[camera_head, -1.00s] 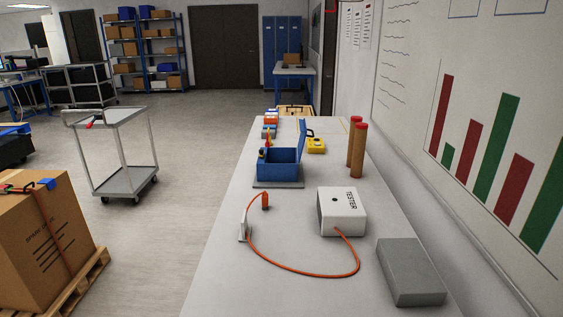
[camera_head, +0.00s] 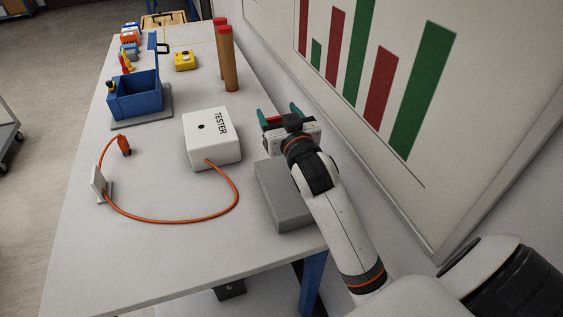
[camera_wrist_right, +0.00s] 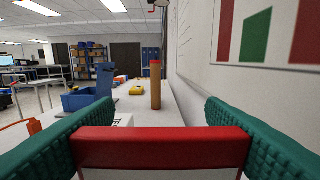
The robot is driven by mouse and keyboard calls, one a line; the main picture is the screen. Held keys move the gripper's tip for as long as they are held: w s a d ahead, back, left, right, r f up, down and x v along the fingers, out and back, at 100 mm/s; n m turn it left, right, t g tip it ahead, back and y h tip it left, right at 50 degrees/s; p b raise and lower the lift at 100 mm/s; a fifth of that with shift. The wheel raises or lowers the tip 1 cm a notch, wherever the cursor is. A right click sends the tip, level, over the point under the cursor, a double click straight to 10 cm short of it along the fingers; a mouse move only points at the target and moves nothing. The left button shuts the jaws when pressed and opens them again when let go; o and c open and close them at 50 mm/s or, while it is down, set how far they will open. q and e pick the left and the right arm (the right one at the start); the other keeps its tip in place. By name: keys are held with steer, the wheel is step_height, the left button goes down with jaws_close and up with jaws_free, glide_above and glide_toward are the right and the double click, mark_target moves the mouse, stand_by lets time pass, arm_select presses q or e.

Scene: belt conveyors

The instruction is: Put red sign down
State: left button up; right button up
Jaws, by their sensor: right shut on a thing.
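My right gripper (camera_head: 280,113), with green finger pads, is shut on the red sign (camera_wrist_right: 160,147). In the right wrist view the sign spans between both fingers, with a red top band and a white face below. In the head view only a little red of the sign (camera_head: 272,121) shows between the fingers; the rest is hidden by the gripper. The gripper is over the right side of the table (camera_head: 150,255), right of the white tester box (camera_head: 211,140) and near the far end of the grey block (camera_head: 275,195). My left gripper is not in view.
An orange cable (camera_head: 180,221) loops from the tester to a small white stand (camera_head: 99,185). A blue open box (camera_head: 135,97), a yellow device (camera_head: 184,60) and two brown red-topped cylinders (camera_head: 229,60) stand farther back. A whiteboard (camera_head: 390,130) borders the right. The table's front left is bare.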

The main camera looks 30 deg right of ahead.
steer(key=f, duration=0.4)
steer(key=shift+s+a+f, duration=0.1)
steer(key=shift+s+f, duration=0.1)
steer(key=shift+s, duration=0.05)
step_height(320, 180, down, 3)
steer(key=shift+f+b, duration=0.1)
steer(key=shift+b, duration=0.2)
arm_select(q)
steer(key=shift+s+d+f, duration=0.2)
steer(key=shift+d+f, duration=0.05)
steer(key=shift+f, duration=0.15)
arm_select(e)
steer(key=shift+f, duration=0.5)
steer(key=o, duration=0.5)
steer(key=shift+f, duration=0.15)
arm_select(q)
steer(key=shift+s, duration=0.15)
arm_select(e)
steer(key=o, duration=0.5)
